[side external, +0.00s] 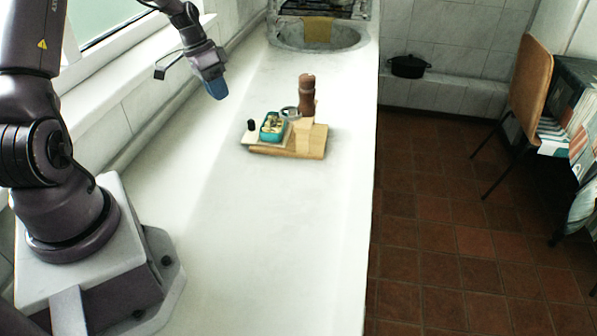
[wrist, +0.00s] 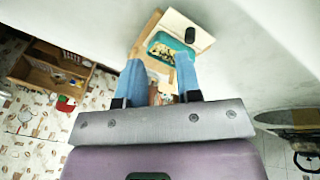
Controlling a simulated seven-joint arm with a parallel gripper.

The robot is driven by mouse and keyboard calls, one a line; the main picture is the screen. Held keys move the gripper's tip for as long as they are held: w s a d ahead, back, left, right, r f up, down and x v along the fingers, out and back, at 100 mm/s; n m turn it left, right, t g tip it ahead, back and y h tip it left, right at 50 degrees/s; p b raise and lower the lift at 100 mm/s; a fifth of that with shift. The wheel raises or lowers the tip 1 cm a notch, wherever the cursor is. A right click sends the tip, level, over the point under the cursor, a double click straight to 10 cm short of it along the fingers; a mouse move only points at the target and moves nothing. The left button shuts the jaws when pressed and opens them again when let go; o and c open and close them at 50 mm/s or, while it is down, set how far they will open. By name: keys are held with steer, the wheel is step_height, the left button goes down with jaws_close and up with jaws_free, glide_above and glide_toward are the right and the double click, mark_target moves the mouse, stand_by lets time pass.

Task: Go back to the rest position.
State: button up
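My gripper (side external: 216,90) is in the air above the white counter, left of the small group of objects, with its blue fingers pointing down. In the wrist view my gripper (wrist: 160,66) shows two blue fingers spread apart. I see nothing held between them; the board and its objects show beyond and below.
On the counter (side external: 215,220) lies a wooden board (side external: 314,143) with a teal food container (side external: 272,127), a small black item (side external: 251,126) and a brown mill (side external: 306,95) beside it. A sink (side external: 345,40) is behind. The near counter is clear.

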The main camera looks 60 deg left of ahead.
steer(key=s+d+r+t+y, duration=0.1)
steer(key=s+d+r, duration=0.3)
steer(key=d, duration=0.5)
steer(key=s+d+r+t, duration=0.1)
steer(key=s+d+r, duration=0.4)
steer(key=d+r, duration=0.3)
steer(key=s+d+r+t+y, duration=0.1)
steer(key=s+d+r, duration=0.3)
steer(key=d+r, duration=0.3)
steer(key=d, duration=0.2)
steer(key=shift+s+d+r+y, duration=0.3)
steer(key=shift+s+r, duration=0.05)
steer(key=shift+r, duration=0.05)
